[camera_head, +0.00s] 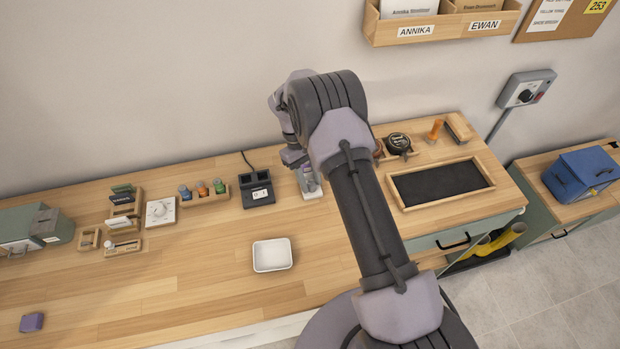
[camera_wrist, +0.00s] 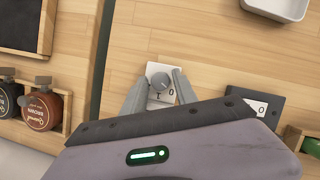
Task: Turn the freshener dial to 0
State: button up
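A small white plate (camera_wrist: 161,101) with a grey round knob (camera_wrist: 160,81) sits on the wooden counter in the wrist view. Marks like I and 0 are on the plate; the knob's setting is too small to read. The plate also shows in the head view (camera_head: 313,194), partly behind my gripper. My gripper (camera_wrist: 158,76) points down with its two fingers apart, one on each side of the knob. I cannot tell whether they touch it. Another white dial box (camera_head: 160,211) stands farther left in the head view. No visible label says which is the freshener.
A black two-slot device (camera_head: 257,189) stands just left of the plate. A white dish (camera_head: 272,255) lies in front. A black-lined wooden tray (camera_head: 487,185) and round jars (camera_head: 398,143) are to the right. A wall switch box (camera_head: 525,90) hangs at the far right.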

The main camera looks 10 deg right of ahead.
jog(key=p+v, duration=0.3)
jog(key=v, duration=1.4)
jog(key=shift+w+r, duration=0.15)
jog(key=shift+r, duration=0.05)
jog(key=s+r+m+t+y+b, duration=0.2)
jog(key=s+r+m+t+b, duration=0.25)
jog(key=s+r+b, duration=0.85)
jog(key=s+f+m+t+y+b, duration=0.1)
jog(key=s+f, duration=0.4)
jog(key=s, duration=0.5)
jog(key=s+f+m+t+b, duration=0.3)
jog(key=s+f+t+b, duration=0.1)
jog(key=s, duration=0.5)
jog(key=shift+s+a+f+y, duration=0.4)
jog(key=shift+a+f, duration=0.1)
jog(key=shift+f, duration=0.2)
jog(key=shift+m, duration=0.25)
